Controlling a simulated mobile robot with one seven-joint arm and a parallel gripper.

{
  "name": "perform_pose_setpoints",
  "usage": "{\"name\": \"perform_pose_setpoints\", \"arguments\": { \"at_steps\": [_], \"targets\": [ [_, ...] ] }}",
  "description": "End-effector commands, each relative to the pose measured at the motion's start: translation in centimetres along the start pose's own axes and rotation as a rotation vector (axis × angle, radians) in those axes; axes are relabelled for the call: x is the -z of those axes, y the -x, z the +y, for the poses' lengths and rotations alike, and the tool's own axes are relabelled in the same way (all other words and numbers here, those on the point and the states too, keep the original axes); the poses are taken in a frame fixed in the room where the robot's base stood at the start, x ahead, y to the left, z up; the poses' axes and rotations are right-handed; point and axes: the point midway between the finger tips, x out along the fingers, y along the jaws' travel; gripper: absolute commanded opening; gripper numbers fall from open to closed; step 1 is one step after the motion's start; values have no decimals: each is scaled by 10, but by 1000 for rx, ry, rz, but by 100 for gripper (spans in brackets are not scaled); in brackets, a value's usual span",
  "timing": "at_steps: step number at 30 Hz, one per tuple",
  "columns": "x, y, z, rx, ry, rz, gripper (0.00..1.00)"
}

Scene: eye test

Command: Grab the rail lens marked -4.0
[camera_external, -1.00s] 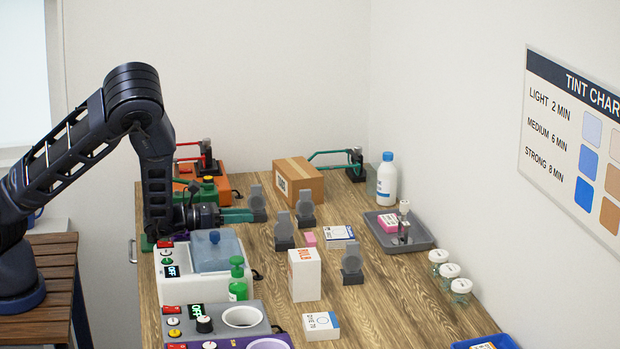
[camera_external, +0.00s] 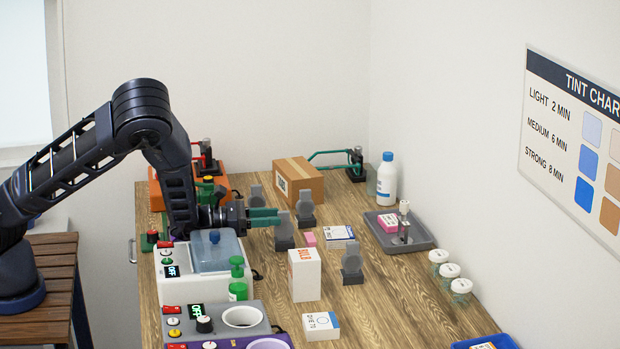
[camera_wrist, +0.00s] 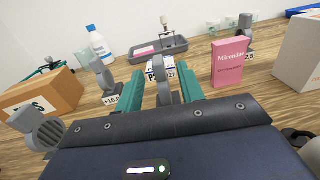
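Several grey rail lenses on dark stands are on the wooden table. My gripper (camera_external: 277,217) has teal fingers and points right at one lens (camera_external: 284,237). In the wrist view this lens (camera_wrist: 161,82) is between the open, spread fingers (camera_wrist: 163,88); its label is hidden. A second lens (camera_external: 305,209) stands just beyond; its tag in the wrist view (camera_wrist: 110,98) seems to read +10.0 or similar. A third lens (camera_external: 256,188) is behind my gripper. A fourth lens (camera_external: 352,262) stands nearer the front, with a tag ending in 2.5. I cannot read -4.0 on any.
A pink box (camera_wrist: 230,62) and a white carton (camera_external: 304,275) stand near the lens. A cardboard box (camera_external: 298,180) is at the back. A grey tray (camera_external: 425,240) and a white bottle (camera_external: 387,180) are to the right. A white machine (camera_external: 190,290) lies below my gripper.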

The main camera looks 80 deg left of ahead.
Motion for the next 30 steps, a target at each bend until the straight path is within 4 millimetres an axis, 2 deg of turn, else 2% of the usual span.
{"name": "perform_pose_setpoints", "arguments": {
  "at_steps": [3,8,17,23,30],
  "targets": [
    [-1,-18,0,1,1,-2,38],
    [-1,-35,1,1,0,-2,38],
    [-1,-39,0,0,0,0,38],
    [-1,-39,0,0,0,0,1],
    [-1,-39,0,0,0,-1,0]
  ]
}}
